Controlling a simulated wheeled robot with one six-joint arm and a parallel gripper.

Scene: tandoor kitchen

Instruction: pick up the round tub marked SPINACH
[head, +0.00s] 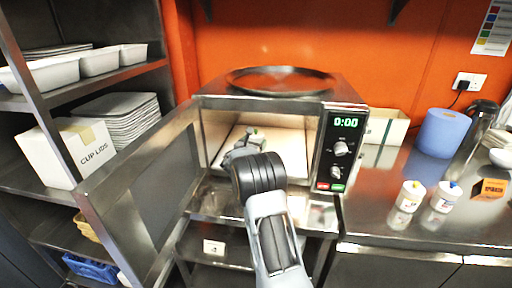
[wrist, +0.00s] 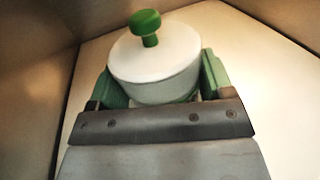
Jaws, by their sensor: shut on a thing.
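In the wrist view a round white tub (wrist: 155,72) with a green knob on its lid stands between the two green-padded fingers of my gripper (wrist: 160,88). The gripper is shut on the tub, one finger at each side. No SPINACH marking shows in either view. In the head view my gripper (head: 248,140) reaches through the open door into the oven (head: 214,128), and the tub is mostly hidden by my arm. I cannot tell whether the tub is touching the oven floor.
The oven door (head: 140,190) hangs open on the left, close to my arm. The oven walls are near the tub. A round tray (head: 282,80) lies on top of the oven.

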